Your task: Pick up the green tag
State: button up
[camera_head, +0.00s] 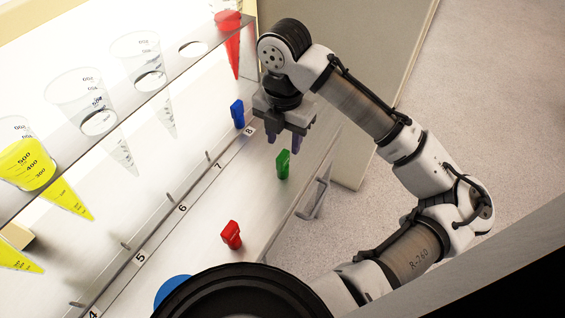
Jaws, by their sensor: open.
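The green tag (283,164) stands upright on the pale counter, near its right edge. My gripper (284,138) is open and points down, just above and behind the green tag in the picture. Its fingers look apart from the tag, though the exact gap in depth is hard to tell. Nothing shows between the fingers.
A blue tag (237,114) stands left of my gripper by label 8. A red tag (231,235) stands nearer, lower left. A metal rail (150,222) and a rack (150,105) of conical vessels run along the left. A handle (313,198) juts out at right.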

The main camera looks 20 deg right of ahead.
aim_at(283, 154)
jog(key=shift+w+a+f, duration=0.1)
jog(key=shift+f, duration=3)
jog(key=shift+c, duration=0.3)
grip_shut()
